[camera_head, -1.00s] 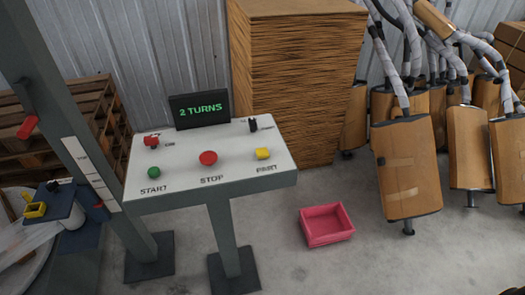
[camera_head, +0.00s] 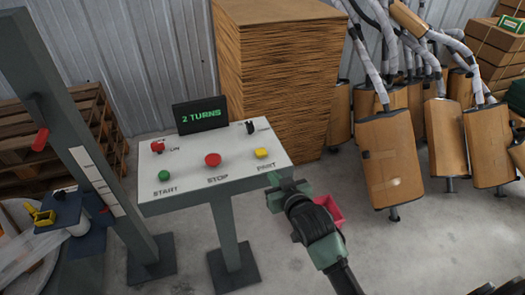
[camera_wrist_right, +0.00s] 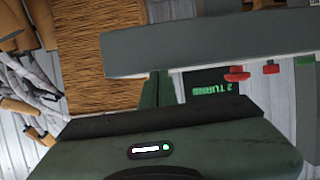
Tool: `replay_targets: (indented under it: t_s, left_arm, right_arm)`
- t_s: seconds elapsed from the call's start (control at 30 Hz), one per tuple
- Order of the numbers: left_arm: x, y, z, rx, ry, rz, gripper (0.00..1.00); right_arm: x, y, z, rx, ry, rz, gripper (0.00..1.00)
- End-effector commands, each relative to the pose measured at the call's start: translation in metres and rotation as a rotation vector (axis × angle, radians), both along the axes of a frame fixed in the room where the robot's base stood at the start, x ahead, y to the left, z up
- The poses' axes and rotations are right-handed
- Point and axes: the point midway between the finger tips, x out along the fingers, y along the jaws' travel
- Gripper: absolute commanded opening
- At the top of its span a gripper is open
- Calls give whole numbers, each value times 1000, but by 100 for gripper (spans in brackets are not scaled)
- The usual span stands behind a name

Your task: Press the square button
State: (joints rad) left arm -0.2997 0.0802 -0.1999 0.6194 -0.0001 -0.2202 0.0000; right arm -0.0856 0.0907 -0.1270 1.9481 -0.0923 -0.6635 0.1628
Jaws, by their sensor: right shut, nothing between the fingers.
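The control panel (camera_head: 205,190) has a white top on a grey post. A yellow, square-looking button (camera_head: 261,153) is at its right front, a round red button (camera_head: 212,160) at the middle and a round green button (camera_head: 164,176) at the left. My right gripper (camera_head: 274,181) is shut and empty, just off the panel's front right edge, near the yellow button but apart from it. In the right wrist view its fingers (camera_wrist_right: 157,90) point at the grey panel edge (camera_wrist_right: 210,48); the yellow button is not visible there. My left gripper is out of view.
A screen reading "2 TURNS" (camera_head: 200,115) stands at the panel's back, with a black switch (camera_head: 250,127) and a red knob (camera_head: 157,146) nearby. A pink bin (camera_head: 330,208) is partly behind my right arm. A cardboard stack (camera_head: 275,80) and mufflers (camera_head: 390,160) stand behind.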

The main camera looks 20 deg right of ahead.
Motion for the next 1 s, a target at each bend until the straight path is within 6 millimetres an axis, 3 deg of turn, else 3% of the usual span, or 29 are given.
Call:
replay_targets:
  t_s: [0.03,0.1,0.2,0.3,0.73,1.0]
  left_arm:
    - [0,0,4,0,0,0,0]
    - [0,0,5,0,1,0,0]
    - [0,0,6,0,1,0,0]
    - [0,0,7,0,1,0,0]
    - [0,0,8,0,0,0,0]
    - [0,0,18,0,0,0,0]
  right_arm:
    - [1,-1,28,5,-39,-4,0]
    - [2,-1,53,11,-76,-8,0]
    - [1,-2,77,17,-112,-11,0]
    - [0,-2,87,21,-128,-13,0]
    - [5,-2,87,22,-129,-13,0]
    - [45,-1,79,23,-129,-14,0]
